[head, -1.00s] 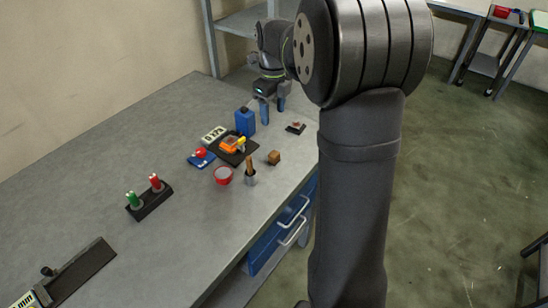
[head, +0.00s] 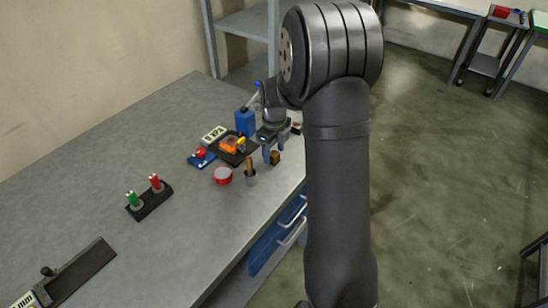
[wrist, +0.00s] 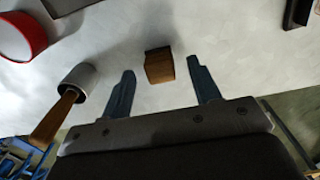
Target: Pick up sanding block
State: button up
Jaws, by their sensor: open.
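The sanding block, a small brown block (head: 275,157), sits on the grey table near its right edge in the head view. In the wrist view the block (wrist: 159,65) lies ahead of and between the two blue fingers, with clear space on both sides. My gripper (head: 271,154) points down at the block and is open and empty. Its fingers also show in the wrist view (wrist: 163,88). In the head view a finger stands just left of the block, and whether it touches cannot be told.

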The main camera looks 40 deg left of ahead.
notch_tip(320, 180, down, 2)
jog(key=shift+f, duration=0.1)
jog(key=shift+c, duration=0.3)
jog(key=c, duration=1)
jog(key=shift+r, duration=0.55)
jog(key=r, duration=0.2)
jog(key=d+r, duration=0.1)
jog(key=r, duration=0.1)
jog(key=shift+w, duration=0.15)
jog(key=w+d+r, duration=0.2)
jog(key=d+r, duration=0.4)
jog(key=d, duration=0.4)
jog(key=shift+w+d, duration=0.15)
jog(key=shift+w, duration=0.25)
